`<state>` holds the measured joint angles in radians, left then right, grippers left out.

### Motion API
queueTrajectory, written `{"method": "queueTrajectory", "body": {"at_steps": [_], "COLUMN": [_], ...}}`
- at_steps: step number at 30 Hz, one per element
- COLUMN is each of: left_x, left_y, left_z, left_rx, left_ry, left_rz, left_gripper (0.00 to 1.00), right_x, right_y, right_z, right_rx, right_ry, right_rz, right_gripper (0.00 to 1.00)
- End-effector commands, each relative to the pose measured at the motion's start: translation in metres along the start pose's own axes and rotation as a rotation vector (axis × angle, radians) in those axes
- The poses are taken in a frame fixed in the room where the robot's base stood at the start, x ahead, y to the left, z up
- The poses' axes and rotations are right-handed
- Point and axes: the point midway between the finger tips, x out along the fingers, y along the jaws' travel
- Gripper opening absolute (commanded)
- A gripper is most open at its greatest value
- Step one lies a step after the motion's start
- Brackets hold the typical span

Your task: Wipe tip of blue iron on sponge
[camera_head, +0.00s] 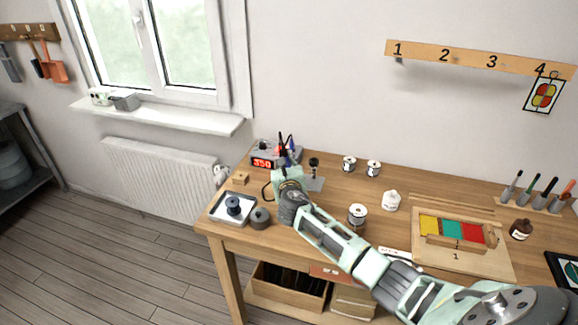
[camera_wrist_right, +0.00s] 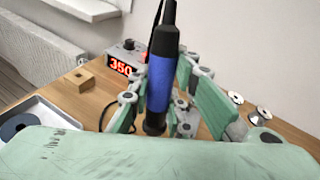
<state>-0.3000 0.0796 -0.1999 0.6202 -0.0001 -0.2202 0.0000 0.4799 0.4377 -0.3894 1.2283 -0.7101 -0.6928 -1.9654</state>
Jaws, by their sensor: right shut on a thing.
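The blue iron (camera_wrist_right: 160,85) is upright in the wrist view, with a blue grip between black parts and a cable at its top. My right gripper (camera_wrist_right: 158,108) is shut on it, fingers on both sides. In the head view the gripper (camera_head: 285,168) is at the table's back left, in front of the station, and hides most of the iron. The iron's tip is hidden in both views. No sponge can be made out for certain; a small tan block with a dark hole (camera_head: 240,178) stands left of the gripper, also in the wrist view (camera_wrist_right: 79,80). My left gripper is out of view.
The station (camera_head: 264,161) reads 350 behind the gripper. A white tray (camera_head: 217,216) with a dark spool and a grey round pot (camera_head: 260,218) stand at the front left.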

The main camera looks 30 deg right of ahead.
Motion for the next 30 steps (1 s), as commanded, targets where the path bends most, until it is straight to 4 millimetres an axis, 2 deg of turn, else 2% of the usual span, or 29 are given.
{"method": "queueTrajectory", "body": {"at_steps": [6,30], "left_x": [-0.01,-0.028], "left_y": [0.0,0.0], "left_z": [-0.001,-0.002], "left_rx": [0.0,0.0], "left_ry": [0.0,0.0], "left_rz": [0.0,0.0], "left_gripper": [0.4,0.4], "right_x": [-0.004,-0.014], "right_y": [-0.008,-0.035], "right_z": [-0.002,-0.006], "right_rx": [-0.002,-0.003], "right_ry": [0.003,0.001], "right_rz": [0.001,0.0], "right_gripper": [0.0,0.0]}}
